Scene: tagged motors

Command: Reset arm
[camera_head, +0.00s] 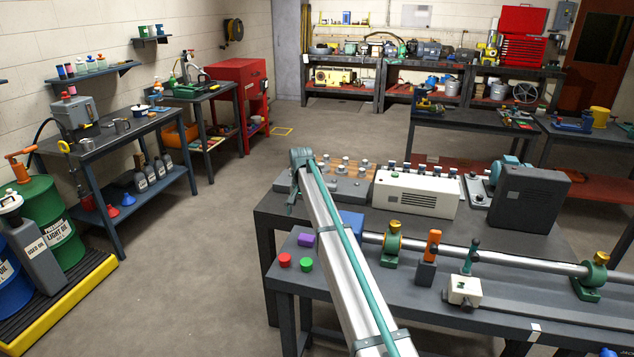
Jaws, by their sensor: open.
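A long silver beam (345,262) with a teal tube along it rises from the bottom edge toward the upper left. It looks like part of my own body. A teal-grey fitting (301,156) caps its far end beside the workbench. I cannot make out gripper fingers anywhere in the view, and nothing is seen held.
The near bench (480,312) carries a horizontal shaft, an orange-handled tool (431,250), a white block (464,290) and red and green buttons. Behind it stand a white box (418,192) and a dark grey box (529,199). Open floor lies left, beside oil drums (42,207).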

